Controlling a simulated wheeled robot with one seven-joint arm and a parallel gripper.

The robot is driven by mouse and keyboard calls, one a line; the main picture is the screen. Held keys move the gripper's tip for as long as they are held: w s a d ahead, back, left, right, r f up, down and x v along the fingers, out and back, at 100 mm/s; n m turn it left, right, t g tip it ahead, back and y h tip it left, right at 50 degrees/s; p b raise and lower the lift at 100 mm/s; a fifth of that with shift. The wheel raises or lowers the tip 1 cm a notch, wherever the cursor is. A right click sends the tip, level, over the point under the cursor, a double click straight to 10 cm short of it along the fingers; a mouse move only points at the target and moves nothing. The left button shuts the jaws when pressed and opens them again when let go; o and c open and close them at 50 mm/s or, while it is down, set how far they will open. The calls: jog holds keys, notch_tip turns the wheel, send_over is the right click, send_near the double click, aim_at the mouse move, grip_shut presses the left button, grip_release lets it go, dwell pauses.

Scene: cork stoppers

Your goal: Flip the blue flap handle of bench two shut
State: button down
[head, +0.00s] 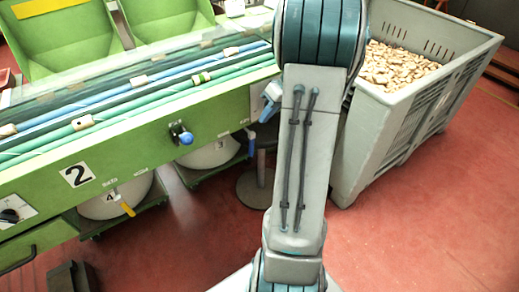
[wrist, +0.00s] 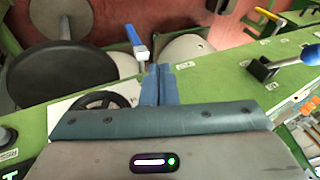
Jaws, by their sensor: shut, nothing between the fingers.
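I cannot tell for sure which one is the flap handle. My gripper (wrist: 161,72) is shut and empty, over the green front just below the lever in the wrist view. My arm hides most of it in the head view.
A yellow lever (head: 123,203) hangs further left under the bench. A grey crate of corks (head: 400,110) stands right of my arm. Red floor is open in front.

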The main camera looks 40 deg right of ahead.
jog(key=d+f+t+b, duration=0.1)
jog(key=d+f+b, duration=0.1)
jog(key=d+f, duration=0.6)
jog(key=shift+s+d+t+y+b, duration=0.3)
jog(key=shift+d+t+b, duration=0.1)
jog(key=shift+d, duration=0.25)
jog(key=w+a+f+b, duration=0.1)
jog(key=w+a+f, duration=0.3)
jog(key=a+f, duration=0.3)
jog(key=shift+a+f+b, duration=0.15)
jog(key=shift+a+b, duration=0.25)
jog(key=shift+a, duration=0.55)
